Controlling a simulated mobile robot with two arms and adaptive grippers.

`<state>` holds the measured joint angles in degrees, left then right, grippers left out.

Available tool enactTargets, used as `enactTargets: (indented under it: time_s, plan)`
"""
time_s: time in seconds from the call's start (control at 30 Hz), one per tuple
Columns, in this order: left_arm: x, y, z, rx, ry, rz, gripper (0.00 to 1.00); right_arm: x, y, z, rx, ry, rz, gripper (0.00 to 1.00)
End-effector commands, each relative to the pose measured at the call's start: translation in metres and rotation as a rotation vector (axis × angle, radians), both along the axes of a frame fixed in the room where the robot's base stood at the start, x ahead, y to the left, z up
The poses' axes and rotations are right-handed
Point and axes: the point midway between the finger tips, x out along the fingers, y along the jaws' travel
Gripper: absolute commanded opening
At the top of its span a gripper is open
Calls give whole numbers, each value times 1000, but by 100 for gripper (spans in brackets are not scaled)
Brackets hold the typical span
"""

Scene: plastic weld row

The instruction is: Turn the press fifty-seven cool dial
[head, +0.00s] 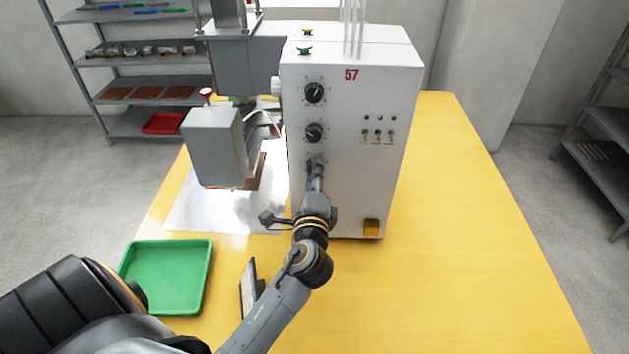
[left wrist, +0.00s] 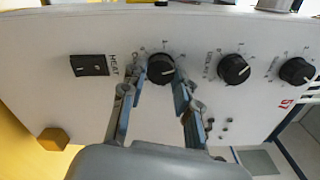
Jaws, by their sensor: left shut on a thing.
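The white press cabinet (head: 350,190) marked 57 stands on the yellow table, with a column of three black dials on its front. The top dial (head: 315,92) and the middle dial (head: 314,132) show clearly in the head view. My left gripper (head: 316,168) covers the lowest dial there. In the left wrist view, my left gripper (left wrist: 160,78) is shut on this lowest dial (left wrist: 161,68), one finger on each side. A black rocker switch (left wrist: 89,65) marked HEAT sits beside it. The dial labels are too small to read surely. My right gripper is not in view.
The grey press head (head: 215,147) stands left of the cabinet over a white sheet (head: 190,210). A green tray (head: 205,280) and a small dark panel (head: 247,285) lie in front. The table's right side is clear.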

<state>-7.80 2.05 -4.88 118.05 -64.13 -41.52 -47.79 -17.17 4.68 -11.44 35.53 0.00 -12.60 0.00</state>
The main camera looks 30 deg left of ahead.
Motion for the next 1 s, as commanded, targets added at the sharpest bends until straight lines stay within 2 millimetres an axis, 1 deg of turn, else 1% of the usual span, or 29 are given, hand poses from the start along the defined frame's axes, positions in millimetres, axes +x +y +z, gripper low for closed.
enactTargets:
  time_s: [0.03,0.1,0.5,0.7,1.0]
  plan:
    - [0,1,-1,-38,-28,2,0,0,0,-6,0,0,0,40]
    - [0,1,-1,-94,-62,3,0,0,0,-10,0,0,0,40]
    - [0,1,1,-381,-239,2,0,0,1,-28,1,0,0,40]
    - [0,1,2,-475,-295,1,0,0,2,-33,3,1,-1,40]
    - [0,1,2,-540,-335,0,0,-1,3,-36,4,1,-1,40]
